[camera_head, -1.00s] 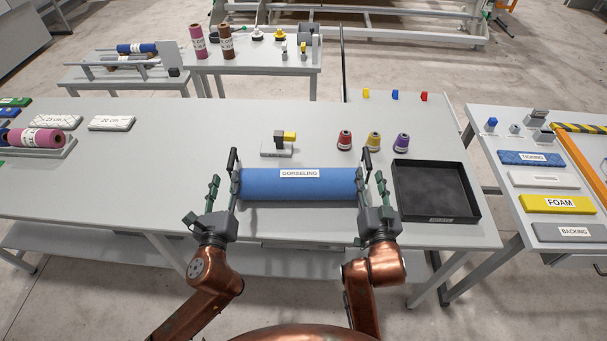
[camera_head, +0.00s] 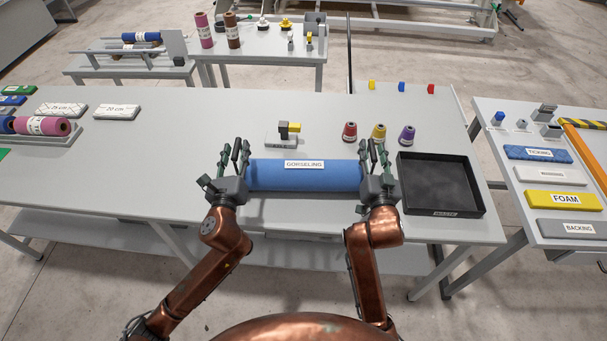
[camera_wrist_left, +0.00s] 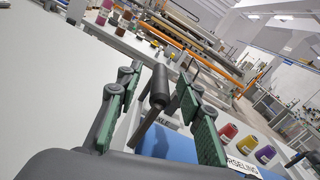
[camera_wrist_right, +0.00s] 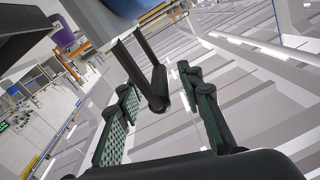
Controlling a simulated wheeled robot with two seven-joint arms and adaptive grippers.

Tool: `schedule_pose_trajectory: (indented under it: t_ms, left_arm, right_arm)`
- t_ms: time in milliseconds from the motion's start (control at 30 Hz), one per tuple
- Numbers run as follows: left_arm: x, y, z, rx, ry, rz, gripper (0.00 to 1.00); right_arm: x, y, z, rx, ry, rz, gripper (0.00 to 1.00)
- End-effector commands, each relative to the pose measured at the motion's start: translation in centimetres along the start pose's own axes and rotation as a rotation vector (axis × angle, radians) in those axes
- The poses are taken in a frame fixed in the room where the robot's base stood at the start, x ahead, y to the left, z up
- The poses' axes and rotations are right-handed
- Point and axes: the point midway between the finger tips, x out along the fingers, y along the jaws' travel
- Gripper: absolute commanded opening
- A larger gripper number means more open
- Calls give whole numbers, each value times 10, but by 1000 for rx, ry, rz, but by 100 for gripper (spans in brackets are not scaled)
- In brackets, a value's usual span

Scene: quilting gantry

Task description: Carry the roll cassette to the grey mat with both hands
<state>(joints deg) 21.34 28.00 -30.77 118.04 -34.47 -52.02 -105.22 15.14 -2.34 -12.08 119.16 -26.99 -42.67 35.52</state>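The roll cassette (camera_head: 305,178) is a blue roll with a "GORSELING" label. It lies across the front of the long table, with a dark upright handle at each end. My left gripper (camera_head: 233,158) is at its left end, fingers apart. In the left wrist view its dark handle (camera_wrist_left: 159,86) stands between the green finger pads, not clamped. My right gripper (camera_head: 374,157) is at the right end, also with fingers apart. In the right wrist view a dark handle (camera_wrist_right: 157,90) shows between the pads, with gaps on both sides. I cannot pick out the grey mat for certain.
A black tray (camera_head: 440,211) stands close to the right of the cassette. Behind are a small scale-like block (camera_head: 287,138) and red, yellow and purple cones (camera_head: 379,133). Pink and blue rolls lie at far left. The table between them and my left gripper is clear.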

Motion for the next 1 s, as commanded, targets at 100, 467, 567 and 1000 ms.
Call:
schedule_pose_trajectory:
  t_ms: [100,467,567,1000]
  left_arm:
    - [6,0,0,0,-1,0,34]
    - [7,1,0,0,-1,1,29]
    - [7,1,0,0,-1,1,23]
    - [7,1,0,0,0,1,0]
  right_arm:
    - [6,0,0,0,0,0,34]
    - [7,-1,0,1,-1,-1,29]
    - [7,-1,0,1,-1,-1,23]
    - [7,-1,0,1,-1,-1,0]
